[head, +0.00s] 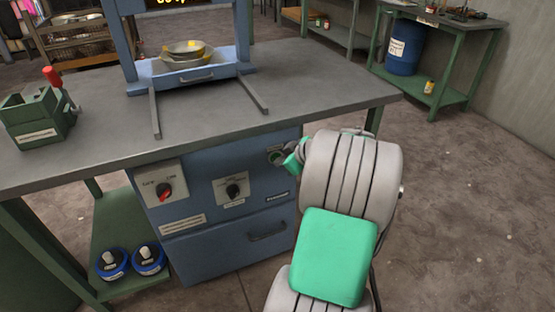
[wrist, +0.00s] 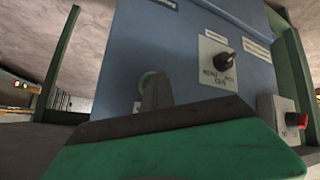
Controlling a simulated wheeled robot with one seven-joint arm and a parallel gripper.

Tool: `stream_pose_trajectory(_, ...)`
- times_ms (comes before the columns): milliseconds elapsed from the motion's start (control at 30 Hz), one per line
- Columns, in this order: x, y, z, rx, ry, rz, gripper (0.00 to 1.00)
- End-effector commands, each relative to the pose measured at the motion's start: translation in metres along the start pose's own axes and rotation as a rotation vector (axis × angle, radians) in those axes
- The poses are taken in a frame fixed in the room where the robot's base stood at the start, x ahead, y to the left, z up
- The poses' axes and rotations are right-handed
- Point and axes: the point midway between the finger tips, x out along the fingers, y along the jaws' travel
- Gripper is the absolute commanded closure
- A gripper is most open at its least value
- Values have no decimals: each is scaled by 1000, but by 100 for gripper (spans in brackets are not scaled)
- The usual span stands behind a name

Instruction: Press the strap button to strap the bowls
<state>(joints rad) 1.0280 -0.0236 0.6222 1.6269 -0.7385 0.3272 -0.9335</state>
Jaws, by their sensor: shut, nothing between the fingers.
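The blue strapping machine (head: 226,225) is built under the grey bench top. A green button (head: 275,157) sits at the upper right of its front panel. It also shows in the wrist view (wrist: 147,79), partly hidden behind the fingers. My gripper (head: 287,161) is shut and empty, close to the button. In the wrist view its grey fingers (wrist: 158,93) stand together right before the button; whether they touch it I cannot tell. A stack of metal bowls (head: 187,53) sits in the blue frame (head: 195,76) on the bench.
The panel also has a red knob (head: 164,191) and a black knob (head: 233,191). A green box with a red handle (head: 37,116) stands on the bench's left. Two blue round containers (head: 148,259) are on the lower shelf. The floor at right is clear.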

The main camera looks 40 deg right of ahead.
Motion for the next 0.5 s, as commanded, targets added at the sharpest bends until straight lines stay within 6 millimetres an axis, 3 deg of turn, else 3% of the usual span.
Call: stream_pose_trajectory(500, -12, -8, 8, -1, 2, 1, 100)
